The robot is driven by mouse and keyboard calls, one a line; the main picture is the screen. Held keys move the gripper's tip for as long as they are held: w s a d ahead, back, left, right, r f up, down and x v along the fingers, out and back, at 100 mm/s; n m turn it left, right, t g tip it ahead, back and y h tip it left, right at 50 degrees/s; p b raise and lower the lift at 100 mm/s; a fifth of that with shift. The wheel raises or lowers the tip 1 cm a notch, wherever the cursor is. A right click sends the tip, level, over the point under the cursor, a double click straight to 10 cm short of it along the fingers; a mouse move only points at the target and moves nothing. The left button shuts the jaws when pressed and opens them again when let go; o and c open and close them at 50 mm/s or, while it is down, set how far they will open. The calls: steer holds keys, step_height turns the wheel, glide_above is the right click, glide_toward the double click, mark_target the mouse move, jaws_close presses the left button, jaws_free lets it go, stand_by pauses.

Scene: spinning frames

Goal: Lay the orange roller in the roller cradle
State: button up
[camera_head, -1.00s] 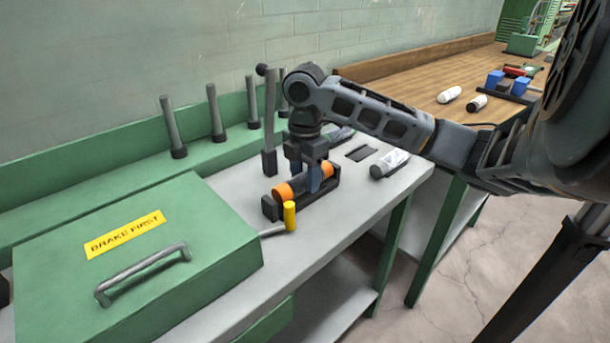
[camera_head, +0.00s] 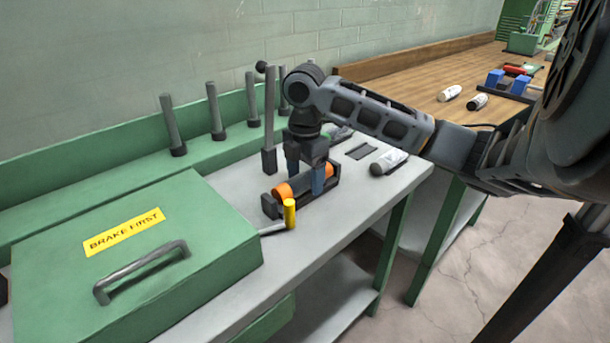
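The orange roller (camera_head: 284,190) lies lengthwise in the dark roller cradle (camera_head: 270,207) on the grey bench. Its orange ends show, and its middle is partly hidden by my gripper. My gripper (camera_head: 306,178) points straight down over the cradle, with its blue-grey fingers on either side of the roller. The fingers stand apart and look open. Whether either finger still touches the roller is too small to tell.
A yellow-handled crank (camera_head: 289,214) stands at the cradle's near side. A dark upright lever (camera_head: 269,120) rises behind it. A green box (camera_head: 130,250) labelled "BRAKE FIRST" fills the left. A white-and-grey cylinder (camera_head: 388,162) lies to the right, near the bench edge.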

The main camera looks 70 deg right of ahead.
steer(key=shift+r, duration=3.95)
